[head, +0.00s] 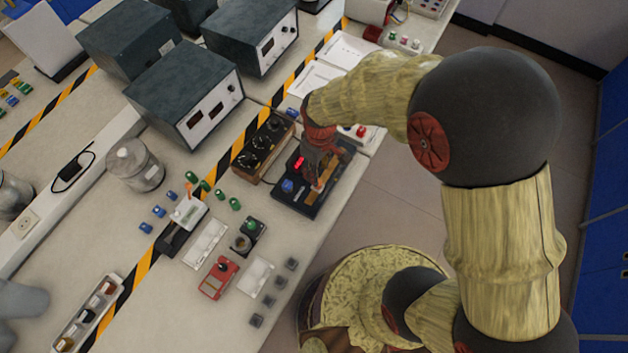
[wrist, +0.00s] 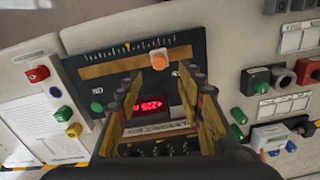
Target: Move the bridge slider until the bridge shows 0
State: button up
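The bridge is a dark board (head: 296,200) at the bench's right edge in the head view. In the wrist view it carries a white-ticked scale with a yellow pointer, a tan slider track (wrist: 105,67) and an orange slider knob (wrist: 159,61). Its red-lit display (wrist: 152,106) shows digits that look like a minus sign and 225, too blurred to be sure. My gripper (wrist: 165,82) is over the board, fingers apart, with the knob seen between and just beyond the fingertips. Contact cannot be told. In the head view my gripper (head: 318,150) hides part of the bridge.
A wooden dial box (head: 262,146) stands close to the bridge's left side. Grey instruments (head: 185,95) stand farther back. A red device (head: 218,278), a black device with a green knob (head: 247,236) and small terminals lie nearer. White sheets (head: 345,50) lie beyond the bridge.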

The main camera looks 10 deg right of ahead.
notch_tip(320, 180, down, 8)
jog(key=shift+r+b, duration=0.2)
jog(key=shift+b, duration=0.45)
jog(key=c, duration=0.3)
grip_shut()
dwell(0.4)
